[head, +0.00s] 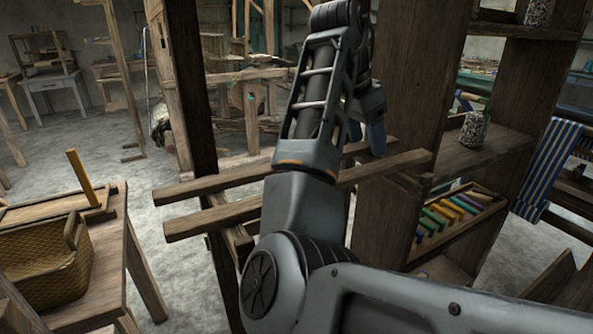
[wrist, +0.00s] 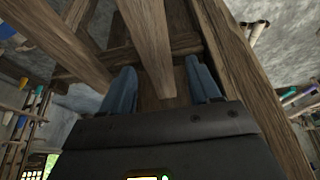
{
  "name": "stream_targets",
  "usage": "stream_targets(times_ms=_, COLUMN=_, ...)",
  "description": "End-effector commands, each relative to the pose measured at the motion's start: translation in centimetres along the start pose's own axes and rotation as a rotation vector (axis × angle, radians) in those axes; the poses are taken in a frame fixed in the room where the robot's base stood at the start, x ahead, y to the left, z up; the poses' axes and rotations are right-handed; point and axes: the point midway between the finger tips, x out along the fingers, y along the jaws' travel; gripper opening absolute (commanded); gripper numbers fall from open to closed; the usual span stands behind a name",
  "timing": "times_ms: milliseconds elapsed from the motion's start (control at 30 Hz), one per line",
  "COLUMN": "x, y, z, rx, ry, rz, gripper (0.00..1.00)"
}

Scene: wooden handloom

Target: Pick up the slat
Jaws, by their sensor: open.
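Two long wooden slats run side by side across the loom in the head view, an upper slat (head: 215,183) and a lower slat (head: 215,218). My arm hides their middle parts. I cannot tell which one the task means. My gripper (head: 376,138) is near the right part of the slats, with one blue finger showing. In the wrist view my gripper (wrist: 162,88) is open, its two blue fingers apart. A wooden slat (wrist: 150,45) appears in the gap between them, touching neither visibly. Its depth relative to the fingertips is unclear.
A dark upright post (head: 190,90) stands left of my arm and a wide wooden upright (head: 410,110) right of it. A shelf holds a jar (head: 472,130) and several coloured pieces (head: 445,213). A basket (head: 45,265) sits on a bench at left. In the wrist view a thick beam (wrist: 245,75) passes close at right.

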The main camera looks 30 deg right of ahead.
Motion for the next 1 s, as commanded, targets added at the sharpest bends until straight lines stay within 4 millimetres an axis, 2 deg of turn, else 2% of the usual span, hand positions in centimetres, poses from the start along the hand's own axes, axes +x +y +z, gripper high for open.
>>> stream_targets(times_ms=100, x=-0.06, y=0.01, z=-0.04, rx=0.000, ry=0.000, rz=0.000, gripper=0.61)
stream_targets(times_ms=733, x=-0.06, y=0.01, z=-0.01, rx=0.001, ry=0.000, rz=0.000, gripper=0.00)
stream_targets(times_ms=1000, x=-0.15, y=0.01, z=-0.05, rx=0.001, ry=0.000, rz=0.000, gripper=0.00)
